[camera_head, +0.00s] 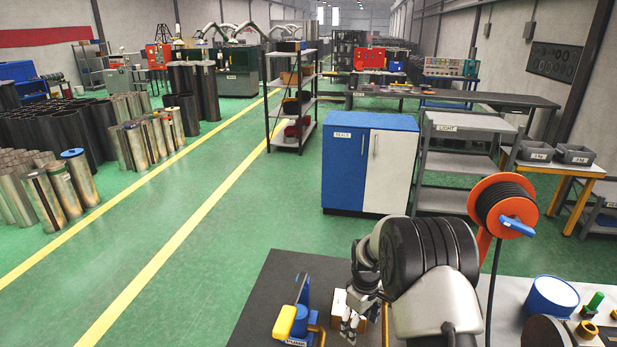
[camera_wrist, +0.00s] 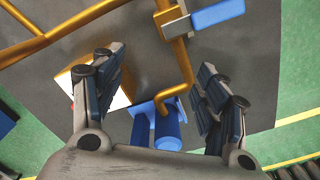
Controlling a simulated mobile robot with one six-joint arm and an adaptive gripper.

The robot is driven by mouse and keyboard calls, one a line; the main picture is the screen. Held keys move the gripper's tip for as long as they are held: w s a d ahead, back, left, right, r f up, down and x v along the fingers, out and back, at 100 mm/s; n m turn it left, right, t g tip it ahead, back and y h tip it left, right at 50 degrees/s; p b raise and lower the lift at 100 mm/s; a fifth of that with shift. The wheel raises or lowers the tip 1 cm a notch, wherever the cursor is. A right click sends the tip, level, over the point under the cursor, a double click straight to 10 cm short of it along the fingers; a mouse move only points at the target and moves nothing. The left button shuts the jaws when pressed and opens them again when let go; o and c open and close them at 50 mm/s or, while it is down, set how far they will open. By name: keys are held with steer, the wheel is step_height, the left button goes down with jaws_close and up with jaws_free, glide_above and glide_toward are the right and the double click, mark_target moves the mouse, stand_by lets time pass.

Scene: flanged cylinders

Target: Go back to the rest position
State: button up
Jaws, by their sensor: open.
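My gripper (camera_head: 350,325) hangs over the dark part of the workbench (camera_head: 262,300) in the head view, low in the picture and partly hidden by my arm. In the wrist view my gripper (camera_wrist: 157,80) has its two fingers wide apart, with nothing held between them. A blue and yellow device (camera_head: 298,320) stands on the bench just left of my gripper. In the wrist view a blue base with a yellow bent bar (camera_wrist: 167,130) shows below and between the fingers; I cannot tell whether a finger touches it.
A small orange and white box (camera_head: 340,302) lies close behind my gripper. An orange hose reel (camera_head: 503,205) rises to the right of my arm, near a blue cylinder (camera_head: 550,297). A blue and white cabinet (camera_head: 370,165) stands beyond the bench.

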steer(key=s+r+m+t+b, duration=0.1)
steer(key=s+r+m+b, duration=0.15)
steer(key=s+r, duration=0.5)
steer(key=s+r+m+t+b, duration=0.1)
steer(key=s+r+b, duration=0.25)
steer(key=r, duration=0.75)
steer(key=s+m+t+b, duration=0.2)
steer(key=s+m+b, duration=0.3)
steer(key=s, duration=1.7)
steer(key=shift+s+f+t+b, duration=0.3)
steer(key=shift+s+f+b, duration=0.1)
steer(key=shift+b, duration=0.1)
